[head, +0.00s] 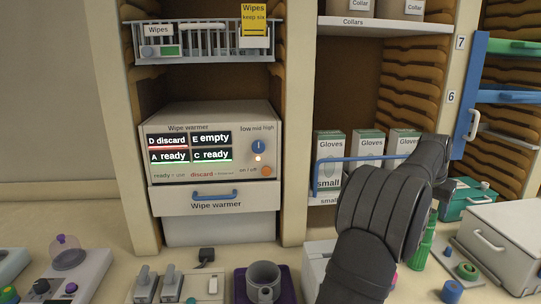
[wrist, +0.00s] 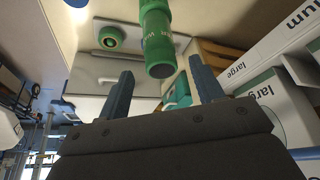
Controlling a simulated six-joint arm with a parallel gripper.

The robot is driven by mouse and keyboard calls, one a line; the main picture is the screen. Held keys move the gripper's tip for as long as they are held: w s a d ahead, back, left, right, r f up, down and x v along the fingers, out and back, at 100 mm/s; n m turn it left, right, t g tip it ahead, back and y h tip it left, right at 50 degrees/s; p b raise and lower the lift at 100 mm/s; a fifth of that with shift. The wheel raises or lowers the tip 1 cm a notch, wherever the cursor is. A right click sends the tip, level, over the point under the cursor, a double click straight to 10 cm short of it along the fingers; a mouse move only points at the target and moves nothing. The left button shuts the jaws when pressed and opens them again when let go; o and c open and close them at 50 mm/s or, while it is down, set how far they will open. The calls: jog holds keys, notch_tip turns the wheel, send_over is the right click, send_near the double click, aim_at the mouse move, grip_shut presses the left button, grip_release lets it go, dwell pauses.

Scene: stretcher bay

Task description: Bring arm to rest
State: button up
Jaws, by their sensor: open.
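My gripper (wrist: 163,86) shows in the wrist view as two dark blue fingers, spread apart with nothing between them. A green cylinder (wrist: 158,38) with lettering appears beyond the gap between the fingers, apart from them. In the head view my dark grey arm rises from the bottom right and bends in front of the glove shelf. My fingertips cannot be made out there. A green bottle-like object (head: 424,243) stands on the counter just right of my arm, partly hidden by it.
The wipe warmer (head: 158,180) stands in the cabinet, its drawer (head: 170,200) apparently shut. Its display reads D discard, E empty, A ready and C ready. Glove boxes (head: 330,148) stand behind a blue rail near my arm. A white case (head: 505,240) and a teal box (head: 480,197) lie right.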

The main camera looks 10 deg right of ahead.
jog(key=x, duration=0.7)
notch_tip(320, 180, up, 3)
jog(key=shift+a+f, duration=0.1)
jog(key=shift+f, duration=0.1)
jog(key=shift+r, duration=0.6)
jog(key=shift+o, duration=0.5)
